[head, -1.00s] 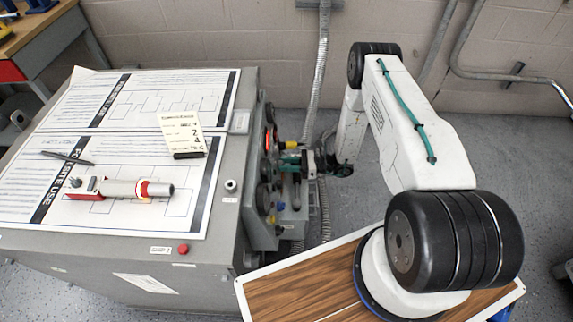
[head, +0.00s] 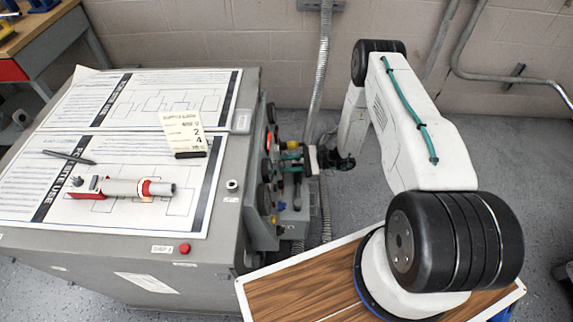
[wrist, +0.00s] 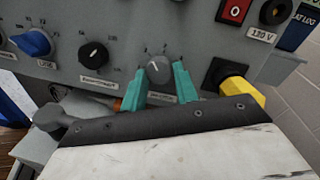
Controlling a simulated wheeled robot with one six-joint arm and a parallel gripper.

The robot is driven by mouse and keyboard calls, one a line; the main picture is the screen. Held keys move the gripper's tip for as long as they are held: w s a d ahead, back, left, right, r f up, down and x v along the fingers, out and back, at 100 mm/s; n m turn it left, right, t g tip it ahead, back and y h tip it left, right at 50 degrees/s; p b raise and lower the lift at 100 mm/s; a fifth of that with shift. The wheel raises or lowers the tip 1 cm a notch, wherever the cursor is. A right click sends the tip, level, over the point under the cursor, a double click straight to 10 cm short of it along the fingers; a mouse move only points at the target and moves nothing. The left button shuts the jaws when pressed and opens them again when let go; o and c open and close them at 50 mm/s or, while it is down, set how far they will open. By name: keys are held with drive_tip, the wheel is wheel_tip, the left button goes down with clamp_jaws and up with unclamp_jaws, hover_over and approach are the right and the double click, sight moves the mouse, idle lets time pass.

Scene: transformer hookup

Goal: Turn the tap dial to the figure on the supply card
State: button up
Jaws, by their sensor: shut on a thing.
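The supply card (head: 184,133) stands tilted up on the cabinet top in the head view. Its print is small; I make out a 2 and a 4, but not which line is which. In the wrist view a grey round dial (wrist: 158,70) with a light pointer line sits on the panel, with small marks around it. The pointer aims roughly upward. My gripper (wrist: 160,76) has its teal fingers on both sides of this dial, shut on it. The label below the dial is partly hidden by the fingers. In the head view my gripper (head: 291,158) is at the cabinet's right face.
In the wrist view a black knob (wrist: 93,55) and a blue knob (wrist: 34,42) lie left of the dial. A yellow plug (wrist: 242,90) juts out on the right, below a red switch (wrist: 234,11). A red-and-white tool (head: 122,187) lies on the cabinet top.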

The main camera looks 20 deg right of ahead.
drive_tip(key=shift+w+d+r+n, duration=0.1)
drive_tip(key=shift+w+r+n, duration=0.1)
drive_tip(key=shift+n, duration=0.5)
drive_tip(key=shift+w+d+r+n, duration=0.1)
drive_tip(key=shift+w+n, duration=0.1)
drive_tip(key=shift+n, duration=0.5)
drive_tip(key=shift+a, duration=0.1)
drive_tip(key=o, duration=1)
drive_tip(key=shift+a, duration=0.1)
drive_tip(key=shift+c, duration=0.2)
drive_tip(key=shift+s+f, duration=0.1)
drive_tip(key=shift+s, duration=0.1)
drive_tip(key=v, duration=0.7)
drive_tip(key=shift+d, duration=0.45)
